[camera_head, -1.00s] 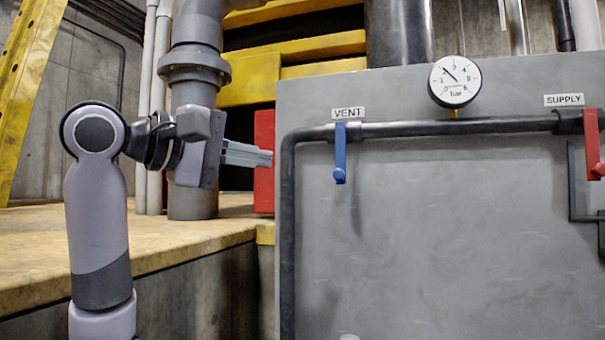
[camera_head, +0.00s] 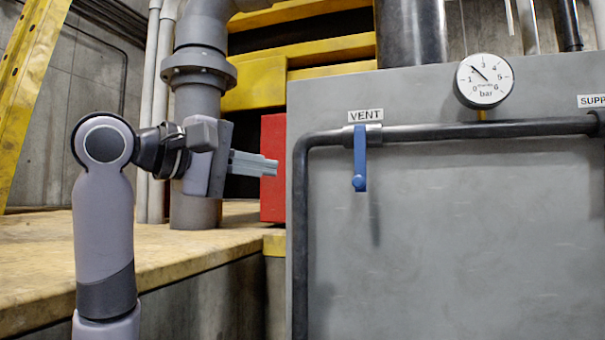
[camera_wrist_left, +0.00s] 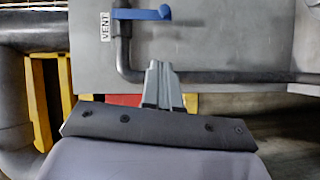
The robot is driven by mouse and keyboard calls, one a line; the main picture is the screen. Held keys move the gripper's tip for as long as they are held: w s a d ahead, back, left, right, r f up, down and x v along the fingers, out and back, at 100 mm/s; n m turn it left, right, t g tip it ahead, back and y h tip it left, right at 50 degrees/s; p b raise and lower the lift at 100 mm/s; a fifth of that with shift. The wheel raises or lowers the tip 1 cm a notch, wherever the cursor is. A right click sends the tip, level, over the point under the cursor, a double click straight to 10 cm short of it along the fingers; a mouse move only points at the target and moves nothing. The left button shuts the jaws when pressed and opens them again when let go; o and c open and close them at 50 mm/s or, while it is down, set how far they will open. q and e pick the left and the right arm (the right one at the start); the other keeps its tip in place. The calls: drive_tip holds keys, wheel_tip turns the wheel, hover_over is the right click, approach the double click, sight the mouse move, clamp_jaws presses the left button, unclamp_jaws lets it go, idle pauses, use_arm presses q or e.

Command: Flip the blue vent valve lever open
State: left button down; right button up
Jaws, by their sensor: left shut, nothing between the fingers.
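The blue vent valve lever (camera_head: 360,165) hangs straight down from the dark pipe (camera_head: 450,131), below the VENT label (camera_head: 366,116). In the left wrist view the lever (camera_wrist_left: 143,14) lies near the top, beyond the fingertips. My left gripper (camera_head: 276,167) points right, at about the height of the lever's lower half. It is shut and empty, to the left of the lever and apart from it. The left wrist view shows its fingers (camera_wrist_left: 158,66) together. My right gripper is not in view.
The grey panel (camera_head: 450,240) carries the pipe and a round pressure gauge (camera_head: 484,80). A red block (camera_head: 273,190) stands at its left edge, close behind my left fingertips. A yellowish ledge (camera_head: 40,270) runs behind my left arm. The space before the panel is clear.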

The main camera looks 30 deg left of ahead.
use_arm(q)
approach(359, 157)
wheel_tip(359, 157, down, 4)
drive_tip(key=w+a, duration=0.1)
drive_tip(key=a, duration=0.2)
drive_tip(key=w+d, duration=0.3)
drive_tip(key=d, duration=0.1)
drive_tip(key=shift+w+f+p, duration=0.1)
drive_tip(key=shift+f+p, duration=0.25)
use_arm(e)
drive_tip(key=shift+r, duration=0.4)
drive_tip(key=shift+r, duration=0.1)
use_arm(q)
drive_tip(key=shift+w+f, duration=0.1)
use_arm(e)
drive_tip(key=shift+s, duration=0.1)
use_arm(q)
drive_tip(key=shift+d+n, duration=0.2)
drive_tip(key=shift+n, duration=0.2)
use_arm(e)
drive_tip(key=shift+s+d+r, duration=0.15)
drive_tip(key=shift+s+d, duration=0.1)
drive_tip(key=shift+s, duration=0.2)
use_arm(q)
drive_tip(key=shift+t, duration=0.3)
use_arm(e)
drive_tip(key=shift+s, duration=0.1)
